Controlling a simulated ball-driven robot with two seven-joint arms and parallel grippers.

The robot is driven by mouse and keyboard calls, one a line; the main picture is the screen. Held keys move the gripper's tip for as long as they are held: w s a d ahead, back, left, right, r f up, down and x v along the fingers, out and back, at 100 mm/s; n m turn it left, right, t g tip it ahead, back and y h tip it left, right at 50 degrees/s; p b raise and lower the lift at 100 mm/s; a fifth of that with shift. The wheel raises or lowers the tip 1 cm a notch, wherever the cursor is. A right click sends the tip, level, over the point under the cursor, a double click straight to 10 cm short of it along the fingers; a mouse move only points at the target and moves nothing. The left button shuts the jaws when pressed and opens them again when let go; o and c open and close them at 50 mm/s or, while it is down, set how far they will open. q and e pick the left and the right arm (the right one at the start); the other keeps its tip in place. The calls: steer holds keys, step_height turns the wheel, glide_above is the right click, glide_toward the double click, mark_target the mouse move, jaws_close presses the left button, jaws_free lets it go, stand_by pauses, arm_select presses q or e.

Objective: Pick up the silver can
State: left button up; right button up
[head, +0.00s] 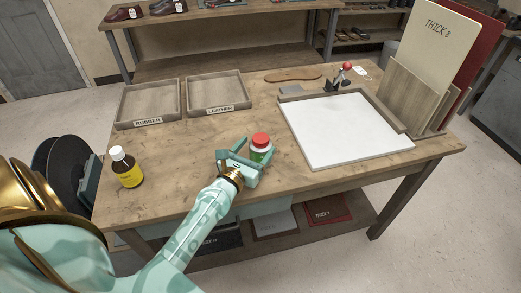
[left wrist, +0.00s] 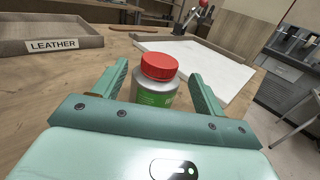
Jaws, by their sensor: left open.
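The silver can (left wrist: 155,92) has a red lid and a green label and stands upright on the table. In the head view the can (head: 260,148) is near the table's front middle, partly hidden by my gripper. My left gripper (head: 249,158) is open, with a finger on each side of the can. In the left wrist view my left gripper (left wrist: 158,85) shows gaps between both fingers and the can, and its palm bar hides the can's base. My right gripper is in neither view.
A brown bottle with a yellow label (head: 126,168) stands at the table's left. The rubber tray (head: 148,121) and leather tray (head: 217,109) lie behind. A white board (head: 345,130) in a wooden frame is at the right. Bare wood (head: 190,160) lies left of the can.

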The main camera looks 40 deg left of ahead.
mark_target(263, 139)
arm_select(q)
steer(key=w, duration=0.3)
steer(key=w+b, duration=0.1)
steer(key=w, duration=0.1)
steer(key=shift+w+a+f, duration=0.15)
steer(key=shift+a+f, duration=0.05)
steer(key=shift+a, duration=0.15)
steer(key=shift+r, duration=0.1)
steer(key=c, duration=1.3)
